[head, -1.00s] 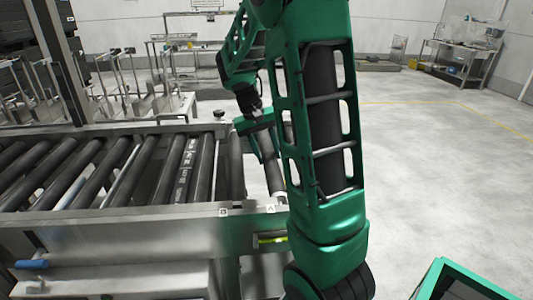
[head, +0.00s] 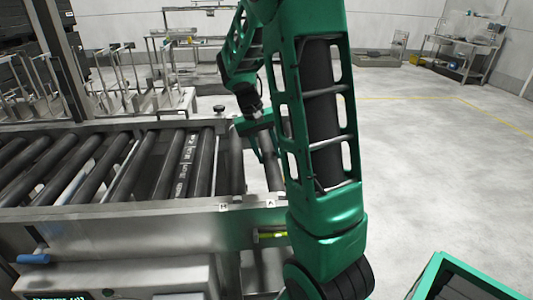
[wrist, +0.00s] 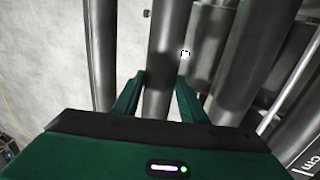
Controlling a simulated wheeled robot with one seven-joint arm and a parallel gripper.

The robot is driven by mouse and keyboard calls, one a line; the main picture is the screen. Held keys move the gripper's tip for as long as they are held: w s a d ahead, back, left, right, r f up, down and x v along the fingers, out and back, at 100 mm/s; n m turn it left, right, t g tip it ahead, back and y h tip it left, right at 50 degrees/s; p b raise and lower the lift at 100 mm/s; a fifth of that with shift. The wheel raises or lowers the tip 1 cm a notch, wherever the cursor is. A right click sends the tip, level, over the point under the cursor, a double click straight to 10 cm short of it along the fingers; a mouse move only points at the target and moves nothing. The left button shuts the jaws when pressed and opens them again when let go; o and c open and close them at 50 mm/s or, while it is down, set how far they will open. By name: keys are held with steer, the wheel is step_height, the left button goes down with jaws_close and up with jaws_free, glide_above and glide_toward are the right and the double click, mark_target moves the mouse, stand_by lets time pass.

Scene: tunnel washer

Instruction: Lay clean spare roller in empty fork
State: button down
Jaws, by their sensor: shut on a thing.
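My gripper (head: 262,140) is at the right end of the roller bed, partly behind my own arm. In the wrist view its two green fingers (wrist: 160,97) are closed around a dark grey roller (wrist: 164,62), which runs away between them. The roller also shows in the head view (head: 269,158), sloping down toward the near rail; my arm covers part of it. Marks like letters stand on the near rail (head: 245,207) at this end. I cannot make out the empty fork, nor whether the roller touches its seats.
Several dark rollers (head: 150,165) lie side by side in the steel frame to the left. Metal racks (head: 120,80) stand behind. A green-edged bin (head: 430,275) is at the lower right. The floor (head: 430,160) to the right is clear.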

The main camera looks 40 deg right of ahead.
steer(key=c, duration=1)
jaws_free()
steer(key=v, duration=1)
steer(key=shift+w+r, duration=0.15)
steer(key=shift+r, duration=0.2)
